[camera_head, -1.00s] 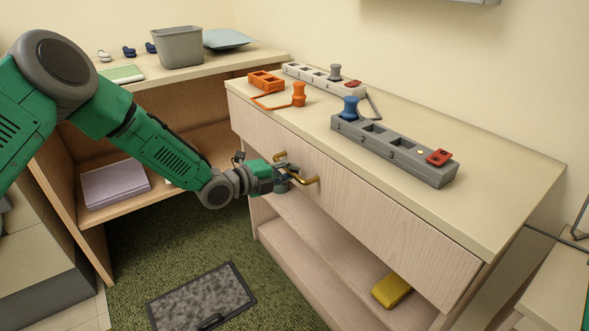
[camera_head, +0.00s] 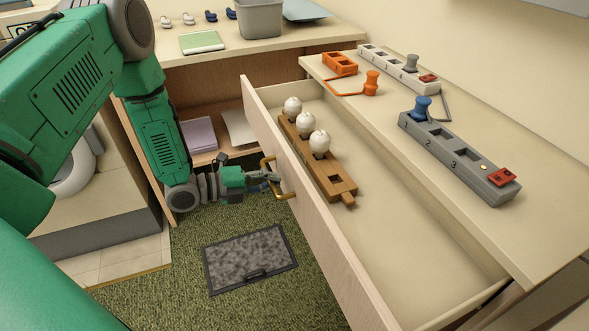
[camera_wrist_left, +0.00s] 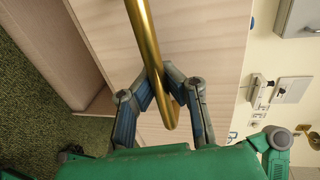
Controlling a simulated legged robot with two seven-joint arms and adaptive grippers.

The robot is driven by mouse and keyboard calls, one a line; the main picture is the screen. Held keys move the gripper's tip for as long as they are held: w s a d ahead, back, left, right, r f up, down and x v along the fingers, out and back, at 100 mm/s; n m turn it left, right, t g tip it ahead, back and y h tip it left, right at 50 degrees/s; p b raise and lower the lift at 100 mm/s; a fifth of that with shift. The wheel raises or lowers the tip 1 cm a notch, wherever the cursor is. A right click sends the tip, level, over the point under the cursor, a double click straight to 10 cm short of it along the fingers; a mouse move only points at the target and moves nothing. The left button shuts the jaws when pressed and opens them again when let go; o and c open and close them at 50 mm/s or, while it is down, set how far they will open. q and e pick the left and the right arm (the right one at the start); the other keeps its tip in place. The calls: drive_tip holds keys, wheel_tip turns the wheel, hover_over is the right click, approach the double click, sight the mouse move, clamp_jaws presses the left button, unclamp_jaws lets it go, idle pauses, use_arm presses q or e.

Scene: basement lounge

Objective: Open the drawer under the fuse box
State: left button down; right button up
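The pale wood drawer (camera_head: 415,235) is pulled well out of the cabinet. Its front panel (camera_head: 318,215) carries a brass handle (camera_head: 268,164), which also shows in the left wrist view (camera_wrist_left: 143,35). My left gripper (camera_head: 271,178) is at this handle; in the wrist view its fingers (camera_wrist_left: 160,76) close in on the bar from both sides. Inside the drawer lies a brown wooden block (camera_head: 325,176) with several sockets, white round-topped pegs (camera_head: 306,124) standing in some. A grey box edge (camera_head: 562,4) shows on the wall above; most of it is out of frame. My right gripper is not in view.
On the cabinet top are a grey numbered strip (camera_head: 455,158) with a blue peg (camera_head: 420,107), an orange block (camera_head: 340,64), an orange peg (camera_head: 371,83) and a pale strip (camera_head: 388,62). A dark mat (camera_head: 250,259) lies on the green carpet before the open drawer.

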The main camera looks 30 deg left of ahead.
use_arm(q)
drive_tip(key=shift+s+a+r, duration=0.1)
drive_tip(key=shift+s+a, duration=0.2)
drive_tip(key=shift+a, duration=0.2)
drive_tip(key=shift+s+a+r, duration=0.1)
drive_tip(key=shift+s+a, duration=0.15)
drive_tip(key=shift+a, duration=0.2)
drive_tip(key=c, duration=2.2)
unclamp_jaws()
drive_tip(key=o, duration=0.6)
drive_tip(key=shift+o, duration=0.2)
drive_tip(key=shift+a+f, duration=0.1)
drive_tip(key=shift+f, duration=0.1)
drive_tip(key=shift+s, duration=0.15)
drive_tip(key=v, duration=1.1)
drive_tip(key=shift+s+a, duration=0.3)
drive_tip(key=shift+a, duration=0.05)
